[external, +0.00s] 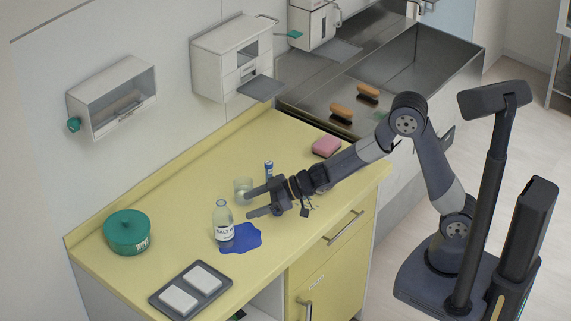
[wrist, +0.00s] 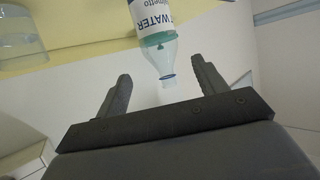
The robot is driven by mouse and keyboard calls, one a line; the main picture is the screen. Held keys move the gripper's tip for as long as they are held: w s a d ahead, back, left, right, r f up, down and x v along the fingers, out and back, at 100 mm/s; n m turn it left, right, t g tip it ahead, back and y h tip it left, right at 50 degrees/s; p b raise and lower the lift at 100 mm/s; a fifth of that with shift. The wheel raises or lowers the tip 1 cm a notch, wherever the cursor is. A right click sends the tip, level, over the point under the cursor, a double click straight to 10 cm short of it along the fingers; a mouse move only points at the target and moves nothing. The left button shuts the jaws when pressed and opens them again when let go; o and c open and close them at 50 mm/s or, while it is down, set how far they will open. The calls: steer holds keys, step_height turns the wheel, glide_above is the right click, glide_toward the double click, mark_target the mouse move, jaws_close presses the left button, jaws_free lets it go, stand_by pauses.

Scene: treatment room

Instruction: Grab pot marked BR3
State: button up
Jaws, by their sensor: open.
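A green lidded pot (external: 127,232) stands on the left part of the yellow counter in the external view. It has a small white label on its lower right side, too small to read surely. My gripper (external: 249,203) is open and empty above the counter, to the right of the pot and apart from it. Its fingers point left, towards a bottle labelled salt water (external: 222,222). In the wrist view my gripper (wrist: 160,72) has its fingers spread, with the bottle (wrist: 152,30) ahead of the gap. The pot does not show in the wrist view.
The bottle stands by a blue patch (external: 246,238) on the yellow counter (external: 185,185). A glass (external: 242,186), a small blue tube (external: 268,169) and a pink sponge (external: 326,146) are farther back. A dark tray (external: 190,291) with two white pieces lies at the front edge.

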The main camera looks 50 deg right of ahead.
step_height(320, 180, up, 5)
steer(key=d+r+m+t+h+b, duration=0.1)
steer(key=d+m+t+h+b, duration=0.25)
steer(key=d, duration=2.85)
steer(key=s+d+f+m+h+b, duration=0.1)
steer(key=s+d+m+h, duration=0.1)
steer(key=s+d, duration=0.5)
steer(key=s+d+f+m+h+b, duration=0.1)
steer(key=s+d+m+h+b, duration=0.3)
steer(key=d, duration=0.6)
steer(key=shift+n+t+y, duration=0.25)
steer(key=shift+n+y, duration=0.6)
steer(key=shift+n, duration=0.1)
steer(key=f+p, duration=0.1)
steer(key=f, duration=0.6)
steer(key=f+p, duration=0.1)
steer(key=f, duration=0.2)
steer(key=shift+s+a+f+p, duration=0.2)
steer(key=shift+a+p, duration=0.1)
steer(key=shift+p, duration=0.05)
steer(key=shift+w+f, duration=0.2)
steer(key=shift+f, duration=0.05)
steer(key=x, duration=1)
steer(key=shift+w+a, duration=0.1)
steer(key=shift+w, duration=0.05)
